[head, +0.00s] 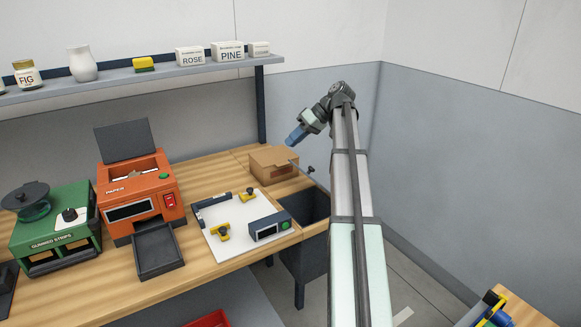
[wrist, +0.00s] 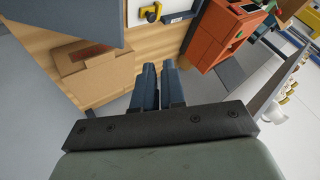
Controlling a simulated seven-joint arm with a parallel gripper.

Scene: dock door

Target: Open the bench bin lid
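In the wrist view a dark blue-grey area bordered by wood, seemingly the bin (wrist: 72,20), is at the top left. My gripper (head: 291,141) hangs above and behind the cardboard box. Its blue fingers (wrist: 158,66) are together and hold nothing.
The cardboard box (head: 273,166) stands on the bench behind the bin. A white board (head: 232,233) with yellow clamps lies left of the bin. An orange paper machine (head: 128,189) and a green gummed strips machine (head: 55,231) stand farther left. A shelf (head: 155,77) runs along the wall.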

